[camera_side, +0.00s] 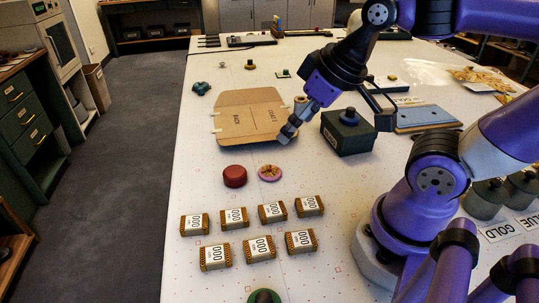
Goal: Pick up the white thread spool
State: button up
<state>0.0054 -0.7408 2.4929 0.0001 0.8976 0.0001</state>
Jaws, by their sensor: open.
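No white thread spool can be made out with certainty. A small pale, round-topped object (300,99) stands partly hidden just behind my gripper and could be a spool. My gripper (288,132) is angled down to the left, over the lower right edge of a tan cardboard pattern piece (235,115). It is open and nothing shows between its fingertips. Its gap to the table is hard to judge.
A dark green box (348,133) stands close right of my gripper. A red round pad (235,176) and a pink disc (270,173) lie in front. Several labelled tan blocks (259,249) fill the near table. A blue board (426,116) lies right.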

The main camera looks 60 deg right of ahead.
jog(key=w+d+r+m+h, duration=0.1)
jog(key=w+d+m, duration=0.2)
jog(key=w+d, duration=0.35)
jog(key=m+g+h, duration=0.1)
jog(key=m+h, duration=0.2)
jog(key=m, duration=0.3)
send_near(300, 103)
jog(key=w+d, duration=0.1)
jog(key=w, duration=0.1)
jog(key=d+f, duration=0.2)
jog(key=f, duration=0.1)
jog(key=d+f, duration=0.1)
jog(key=shift+w+f, duration=0.35)
jog(key=shift+w, duration=0.05)
jog(key=shift+x, duration=3.2)
jog(key=c, duration=1.2)
